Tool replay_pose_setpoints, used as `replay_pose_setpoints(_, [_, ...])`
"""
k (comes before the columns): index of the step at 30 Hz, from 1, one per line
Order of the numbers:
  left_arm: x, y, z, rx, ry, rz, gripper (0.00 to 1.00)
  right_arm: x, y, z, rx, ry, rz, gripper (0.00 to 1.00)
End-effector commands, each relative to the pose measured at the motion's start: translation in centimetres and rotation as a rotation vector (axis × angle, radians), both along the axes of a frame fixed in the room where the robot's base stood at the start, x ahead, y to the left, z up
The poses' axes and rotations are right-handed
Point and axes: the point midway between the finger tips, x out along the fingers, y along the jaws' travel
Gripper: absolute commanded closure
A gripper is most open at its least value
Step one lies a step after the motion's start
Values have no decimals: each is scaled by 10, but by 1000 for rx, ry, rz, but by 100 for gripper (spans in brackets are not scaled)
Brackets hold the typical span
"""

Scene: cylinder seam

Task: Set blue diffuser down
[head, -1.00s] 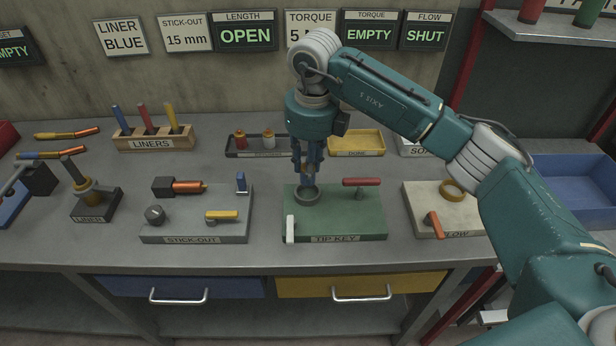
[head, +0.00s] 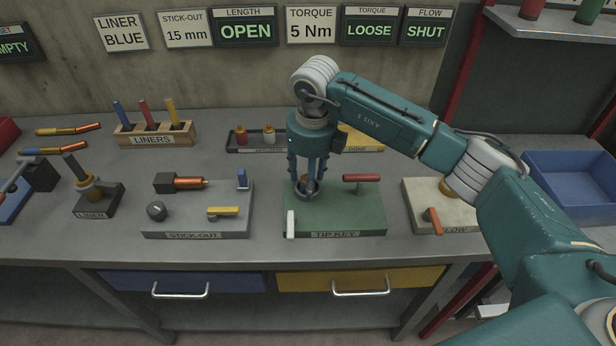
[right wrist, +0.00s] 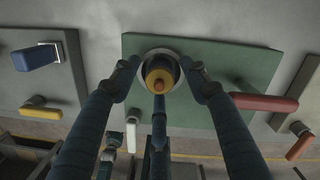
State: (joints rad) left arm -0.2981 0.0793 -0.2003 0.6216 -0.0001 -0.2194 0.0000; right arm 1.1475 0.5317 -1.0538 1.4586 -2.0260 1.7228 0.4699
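My right gripper (head: 309,180) points straight down over the green TIP KEY fixture (head: 350,222). Its fingers (right wrist: 162,82) are spread around the fixture's round socket, apart from the part inside. A brass-orange part (head: 309,187) stands upright in the socket; it shows end-on in the right wrist view (right wrist: 159,80), with a copper-coloured tip in its middle. I see no blue on this part; its lower portion is hidden in the socket. The socket ring (right wrist: 145,59) encircles it. My left gripper is not in view.
A red-handled lever (head: 361,178) and a white lever (head: 290,224) stand on the green fixture. The STICK-OUT fixture (head: 195,222) is to the left, the FLOW fixture (head: 415,195) to the right. A torque sign (head: 369,29) reads LOOSE. Bare bench lies in front.

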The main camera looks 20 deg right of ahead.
Motion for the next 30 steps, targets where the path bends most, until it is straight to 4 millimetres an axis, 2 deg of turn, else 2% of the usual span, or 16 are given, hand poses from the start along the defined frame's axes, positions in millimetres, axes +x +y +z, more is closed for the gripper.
replay_pose_setpoints(7, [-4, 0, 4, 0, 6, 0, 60, 0, 0, 5, 0, 0, 0, 55])
replay_pose_setpoints(9, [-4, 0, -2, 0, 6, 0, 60, 0, 0, 9, 0, -3, 0, 55])
replay_pose_setpoints(14, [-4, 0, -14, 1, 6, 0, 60, -1, -1, 37, 0, -6, 0, 55])
replay_pose_setpoints(22, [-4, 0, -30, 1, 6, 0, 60, -7, -2, 94, 1, -5, 0, 55])
replay_pose_setpoints(25, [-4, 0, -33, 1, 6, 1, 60, -9, -2, 109, 0, -4, -1, 55])
replay_pose_setpoints(30, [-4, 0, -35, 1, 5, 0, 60, -11, -2, 121, 0, -1, 0, 55])
